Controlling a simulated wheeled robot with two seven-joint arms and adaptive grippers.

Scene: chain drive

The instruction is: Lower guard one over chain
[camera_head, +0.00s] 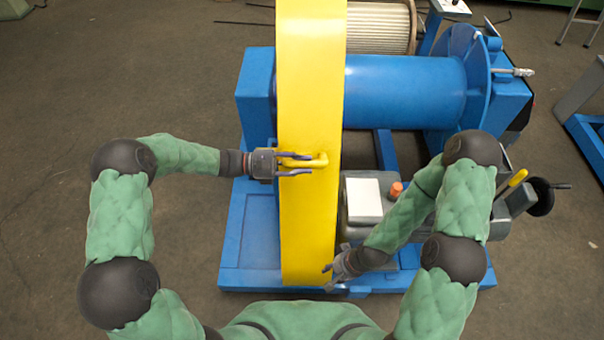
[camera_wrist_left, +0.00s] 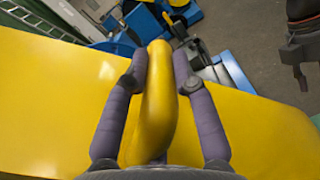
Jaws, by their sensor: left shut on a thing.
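The yellow guard (camera_head: 308,90) is a long upright band in the middle of the head view, in front of the blue drum side of the machine. It also fills much of the left wrist view (camera_wrist_left: 265,125). A yellow handle (camera_head: 320,160) sticks out from its face. My left gripper (camera_head: 296,163) is shut on this handle, with one finger on each side of it, as the left wrist view (camera_wrist_left: 160,85) shows. My right gripper (camera_head: 331,275) is low, by the guard's lower right edge; its fingers are small and I cannot tell if they touch it. The chain is hidden.
A blue drum (camera_head: 400,92) on a blue frame (camera_head: 240,240) stands behind and around the guard. A grey motor unit with a white plate (camera_head: 363,200) and orange knob (camera_head: 397,189) is to the right. A roped spool (camera_head: 378,27) is behind. Floor at left is clear.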

